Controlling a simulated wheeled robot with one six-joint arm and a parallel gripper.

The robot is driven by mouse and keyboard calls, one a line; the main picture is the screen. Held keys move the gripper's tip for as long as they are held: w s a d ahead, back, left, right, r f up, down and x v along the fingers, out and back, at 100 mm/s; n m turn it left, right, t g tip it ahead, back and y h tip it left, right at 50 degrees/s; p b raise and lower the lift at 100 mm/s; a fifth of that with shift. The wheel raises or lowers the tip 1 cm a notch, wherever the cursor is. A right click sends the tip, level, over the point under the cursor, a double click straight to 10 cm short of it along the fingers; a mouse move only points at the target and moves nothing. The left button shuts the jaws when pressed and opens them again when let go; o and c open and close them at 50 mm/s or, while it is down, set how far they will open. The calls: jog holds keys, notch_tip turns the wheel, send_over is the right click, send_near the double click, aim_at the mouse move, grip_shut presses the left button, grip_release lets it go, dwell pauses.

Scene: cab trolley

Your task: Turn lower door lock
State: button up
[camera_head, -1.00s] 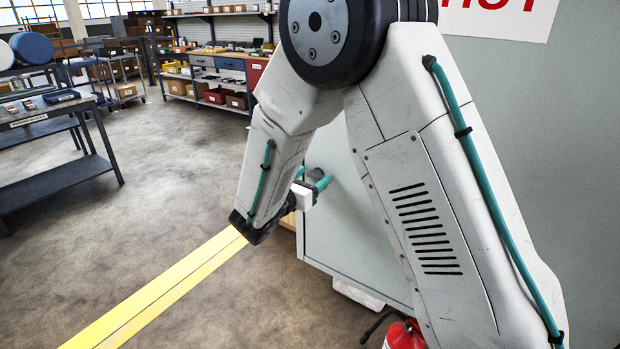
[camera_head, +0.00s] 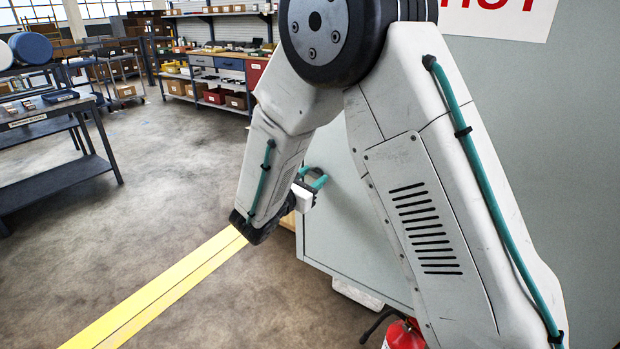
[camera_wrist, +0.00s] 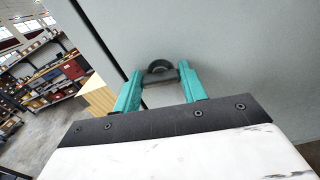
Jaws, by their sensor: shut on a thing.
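The lower door lock (camera_wrist: 160,72) is a dark grey fitting with a rounded, half-disc top, on the pale grey-green cabinet face in the wrist view. My gripper (camera_wrist: 160,80) has two teal fingers, one on each side of the lock, shut on it. In the head view my gripper (camera_head: 314,180) shows small beside the cabinet's left edge. There the lock is hidden or too small to make out, so its exact angle cannot be told from that view.
The cabinet (camera_head: 350,235) fills the right side, with a sign (camera_head: 500,15) above. A red fire extinguisher (camera_head: 403,335) stands at its foot. A dark table (camera_head: 50,150) and shelves stand at the left and back. Open floor (camera_head: 180,170) lies left of the cabinet.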

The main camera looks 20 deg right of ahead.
jog(key=m, duration=0.8)
jog(key=shift+s+d+f, duration=0.1)
jog(key=m, duration=0.4)
jog(key=shift+s+f+m, duration=0.1)
jog(key=shift+f+m, duration=0.05)
jog(key=shift+m, duration=2.05)
jog(key=shift+d, duration=0.1)
jog(key=o, duration=1)
